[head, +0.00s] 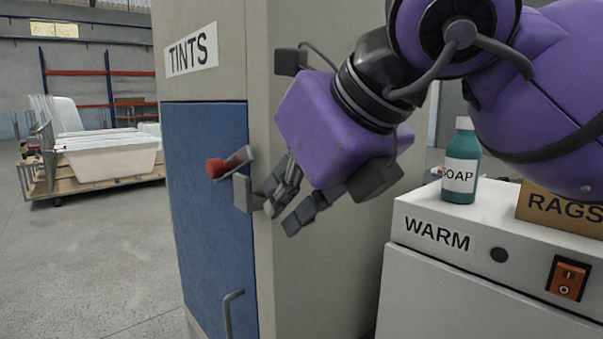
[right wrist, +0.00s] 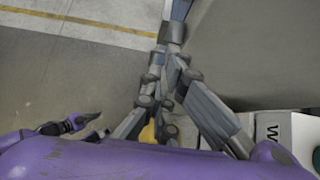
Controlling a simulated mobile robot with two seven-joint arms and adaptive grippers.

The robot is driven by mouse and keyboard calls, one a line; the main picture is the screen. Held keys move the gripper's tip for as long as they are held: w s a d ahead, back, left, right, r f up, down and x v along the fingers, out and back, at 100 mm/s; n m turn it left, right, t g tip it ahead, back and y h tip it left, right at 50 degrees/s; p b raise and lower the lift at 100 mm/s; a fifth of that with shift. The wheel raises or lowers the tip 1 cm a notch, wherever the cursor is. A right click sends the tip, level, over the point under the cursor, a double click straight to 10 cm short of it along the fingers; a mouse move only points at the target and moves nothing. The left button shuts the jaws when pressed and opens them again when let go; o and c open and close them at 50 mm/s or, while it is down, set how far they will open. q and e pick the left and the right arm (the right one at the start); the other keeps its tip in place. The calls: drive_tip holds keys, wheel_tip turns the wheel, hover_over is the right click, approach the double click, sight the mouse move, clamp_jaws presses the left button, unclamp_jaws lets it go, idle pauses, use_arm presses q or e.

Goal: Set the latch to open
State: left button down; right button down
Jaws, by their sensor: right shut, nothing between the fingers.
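The latch is on the blue door (head: 208,215) of the grey TINTS cabinet. It has a red knob (head: 215,168) on a metal lever (head: 238,160), and a metal bracket (head: 242,194) sits just below at the door's right edge. The lever slants up to the right from the knob. My right gripper (head: 280,214) is shut and empty, just right of the bracket in front of the cabinet's grey frame. I cannot tell whether its fingers touch the bracket. In the right wrist view its fingers (right wrist: 173,35) come together. My left gripper does not show in the head view.
A white WARM unit (head: 440,232) at right carries a green soap bottle (head: 461,155) and a RAGS box (head: 560,207). A door handle (head: 229,312) sticks out low on the blue door. Bathtub shells (head: 108,157) stand at far left; the floor between is clear.

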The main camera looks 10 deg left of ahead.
drive_tip(key=shift+w+a+r+p, duration=0.15)
drive_tip(key=shift+w+a+p, duration=0.15)
drive_tip(key=shift+w+a, duration=0.25)
drive_tip(key=shift+w+a+r+p, duration=0.15)
drive_tip(key=shift+w+a+p, duration=0.15)
drive_tip(key=shift+a, duration=0.3)
drive_tip(key=shift+w+a+r, duration=0.15)
drive_tip(key=shift+a+r, duration=0.05)
drive_tip(key=shift+r, duration=0.35)
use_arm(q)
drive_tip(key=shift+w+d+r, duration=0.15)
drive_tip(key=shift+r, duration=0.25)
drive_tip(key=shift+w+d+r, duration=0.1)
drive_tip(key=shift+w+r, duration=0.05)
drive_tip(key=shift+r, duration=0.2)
use_arm(e)
drive_tip(key=shift+w, duration=0.2)
drive_tip(key=shift+r, duration=0.1)
